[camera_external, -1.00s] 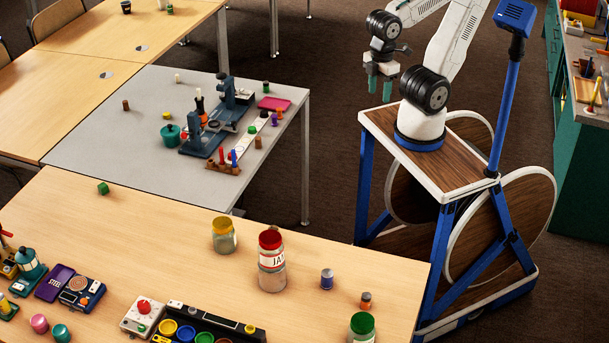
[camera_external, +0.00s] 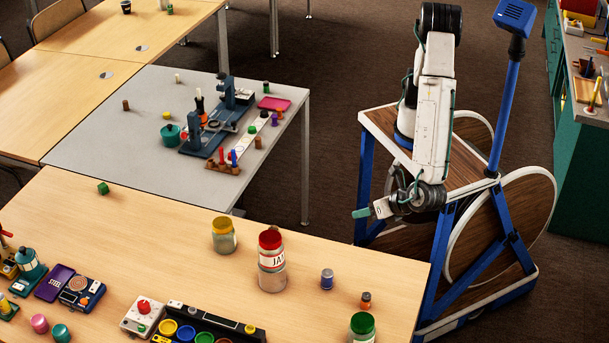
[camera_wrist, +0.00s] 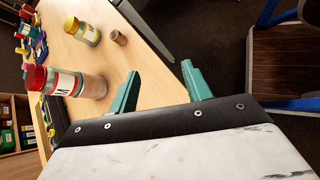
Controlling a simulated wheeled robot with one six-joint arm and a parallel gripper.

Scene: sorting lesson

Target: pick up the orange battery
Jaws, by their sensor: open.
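The orange battery (camera_external: 366,300) is a small orange cylinder with a dark top. It stands upright near the right edge of the wooden table (camera_external: 150,235) in the external view. I cannot make it out in the wrist view. My gripper (camera_external: 366,212) is beyond the table's far right part in the external view, pointing left, well apart from the battery. In the wrist view the two teal fingers of my gripper (camera_wrist: 160,88) are spread, with nothing between them.
A small tan cylinder (camera_wrist: 118,37) shows near the table edge. A grey table (camera_external: 95,140) stands behind.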

